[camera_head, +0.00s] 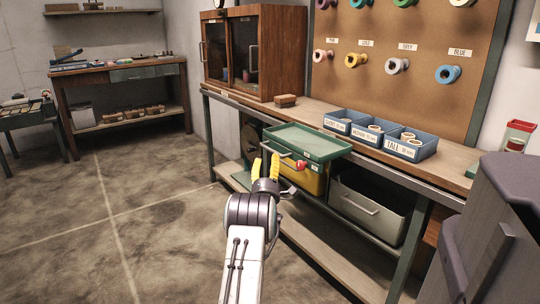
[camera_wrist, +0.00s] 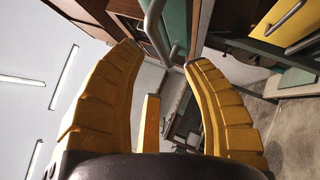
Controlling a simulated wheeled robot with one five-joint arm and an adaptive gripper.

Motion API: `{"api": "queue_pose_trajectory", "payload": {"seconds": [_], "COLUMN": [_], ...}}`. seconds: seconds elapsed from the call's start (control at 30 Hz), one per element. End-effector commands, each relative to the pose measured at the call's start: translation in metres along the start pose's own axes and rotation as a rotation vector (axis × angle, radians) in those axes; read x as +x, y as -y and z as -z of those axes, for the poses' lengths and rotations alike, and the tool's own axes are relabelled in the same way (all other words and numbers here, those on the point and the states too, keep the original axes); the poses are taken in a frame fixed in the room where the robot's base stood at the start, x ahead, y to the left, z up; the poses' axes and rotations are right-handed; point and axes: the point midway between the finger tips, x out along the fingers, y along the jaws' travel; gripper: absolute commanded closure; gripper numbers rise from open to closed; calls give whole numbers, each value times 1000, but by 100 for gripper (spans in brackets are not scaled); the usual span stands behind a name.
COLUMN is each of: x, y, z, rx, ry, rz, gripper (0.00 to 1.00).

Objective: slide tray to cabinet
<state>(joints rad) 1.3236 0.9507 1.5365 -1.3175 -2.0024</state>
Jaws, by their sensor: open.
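The green tray (camera_head: 318,145) lies at the front edge of the workbench, partly over the yellow bin below. A grey bar handle (camera_head: 276,149) is on its side facing my arm. My gripper (camera_head: 265,163) is open, its yellow fingers close to this handle. In the wrist view, a curved grey handle (camera_wrist: 151,24) on a green surface (camera_wrist: 178,22) shows just beyond and between the fingertips (camera_wrist: 163,54); I cannot tell whether they touch. The wooden cabinet (camera_head: 278,53) with glass doors stands at the back left of the bench, its doors apparently closed.
Blue labelled bins (camera_head: 412,144) with rolls stand on the bench right of the tray. A small brown block (camera_head: 285,101) lies behind it. A yellow bin (camera_head: 312,181) and grey bin (camera_head: 368,207) hang below the bench. A grey unit (camera_head: 500,220) fills the right foreground. Floor at left is clear.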

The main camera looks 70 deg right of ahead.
Motion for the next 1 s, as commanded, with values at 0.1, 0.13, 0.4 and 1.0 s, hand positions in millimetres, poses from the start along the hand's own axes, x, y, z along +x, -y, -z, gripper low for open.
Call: {"api": "queue_pose_trajectory", "payload": {"seconds": [0.1, 0.13, 0.4, 1.0], "x": [9, 13, 39, 65], "y": [2, 2, 2, 0], "z": [2, 2, 3, 2], "rx": [1, 1, 2, 3], "ry": [1, 1, -1, -4], "rz": [-3, -3, -3, 2], "gripper": [55, 55, 55, 55]}}
